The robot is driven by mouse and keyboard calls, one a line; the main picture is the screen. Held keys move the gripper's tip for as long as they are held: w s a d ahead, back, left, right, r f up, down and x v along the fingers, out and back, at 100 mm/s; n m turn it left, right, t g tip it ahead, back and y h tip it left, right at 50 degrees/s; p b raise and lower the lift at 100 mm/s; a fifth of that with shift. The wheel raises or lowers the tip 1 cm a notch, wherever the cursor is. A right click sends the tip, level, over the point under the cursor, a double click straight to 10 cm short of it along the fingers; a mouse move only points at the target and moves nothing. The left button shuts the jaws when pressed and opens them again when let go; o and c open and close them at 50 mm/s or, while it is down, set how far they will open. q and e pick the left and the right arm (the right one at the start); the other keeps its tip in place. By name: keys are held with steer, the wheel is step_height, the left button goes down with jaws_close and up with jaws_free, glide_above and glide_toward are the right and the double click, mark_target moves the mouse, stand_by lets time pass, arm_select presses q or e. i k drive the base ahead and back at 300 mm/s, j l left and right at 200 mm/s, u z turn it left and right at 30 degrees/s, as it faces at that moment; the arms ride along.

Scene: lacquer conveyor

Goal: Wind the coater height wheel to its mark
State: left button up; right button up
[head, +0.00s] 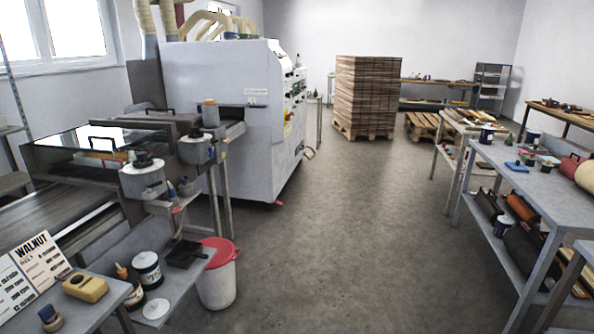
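The roller coater (75,150) stands at the left, with a belt bed (60,218) running toward me. A similar grey housing (195,149) sits farther back. I cannot tell whether either of these is the height wheel, and no mark can be made out. Neither of my grippers is in view.
A white machine (235,110) stands behind. The central floor is clear; workbenches (515,170) line the right.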

mark_target(196, 134)
steer(key=i+u, duration=0.15)
steer(key=i, duration=0.45)
steer(key=i+l+u, duration=0.15)
steer(key=i, duration=0.5)
steer(key=i+l+u, duration=0.2)
steer(key=i+u, duration=0.25)
steer(key=i+l+u, duration=0.25)
steer(key=u, duration=0.2)
